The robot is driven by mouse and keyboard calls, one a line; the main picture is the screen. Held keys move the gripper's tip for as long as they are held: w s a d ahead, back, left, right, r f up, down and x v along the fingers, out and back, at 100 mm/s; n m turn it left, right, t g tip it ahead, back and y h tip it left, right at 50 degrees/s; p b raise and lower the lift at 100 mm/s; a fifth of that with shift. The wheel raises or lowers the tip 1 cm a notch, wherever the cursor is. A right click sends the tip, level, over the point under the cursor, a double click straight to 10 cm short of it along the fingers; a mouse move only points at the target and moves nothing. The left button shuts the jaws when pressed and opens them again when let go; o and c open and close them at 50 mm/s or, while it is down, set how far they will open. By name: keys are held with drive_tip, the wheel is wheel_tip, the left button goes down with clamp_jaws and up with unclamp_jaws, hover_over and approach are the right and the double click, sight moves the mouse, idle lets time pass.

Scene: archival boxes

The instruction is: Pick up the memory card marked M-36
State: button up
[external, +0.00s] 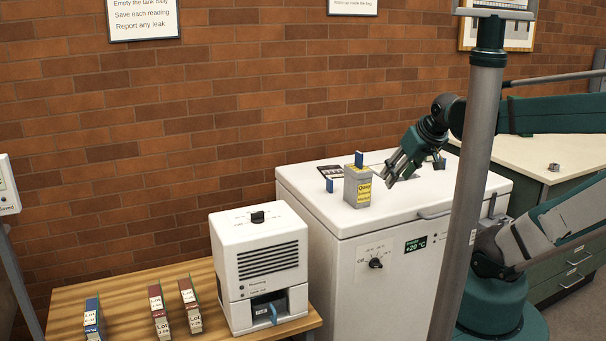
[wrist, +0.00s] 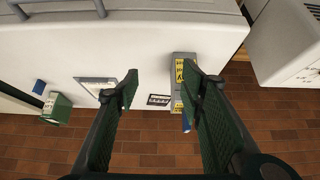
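No marking M-36 is readable in either view, so I cannot tell which thing is that card. A small blue piece (external: 359,159) stands up at the top of a grey box with yellow labels (external: 358,190) on the white chest. Another small blue piece (external: 329,185) is left of that box. My gripper (external: 391,176) is above the chest, right of the grey box. In the wrist view my gripper (wrist: 160,76) is open and empty. The grey box (wrist: 178,100) is partly behind its right finger, with a blue piece (wrist: 186,122) at its lower end.
The white chest (external: 330,222) has a dark panel (external: 331,171) on top at the back. A white machine (external: 262,225) and several lot boxes (external: 158,308) stand on a wooden table.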

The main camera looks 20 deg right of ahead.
drive_tip(key=w+d+r+n+g+h+p, duration=0.1)
drive_tip(key=w+d+r+n+g+p, duration=0.1)
drive_tip(key=w+d+r+n+p, duration=0.55)
drive_tip(key=n+g+p, duration=0.5)
drive_tip(key=n+p, duration=0.5)
drive_tip(key=p, duration=0.2)
hover_over(442, 157)
wheel_tip(442, 157, down, 11)
drive_tip(key=shift+a+r+h, duration=0.2)
drive_tip(key=shift+a+h, duration=0.05)
drive_tip(key=shift+h, duration=0.15)
drive_tip(key=shift+f, duration=0.1)
drive_tip(key=shift+d+f, duration=0.2)
drive_tip(key=shift+f, duration=0.95)
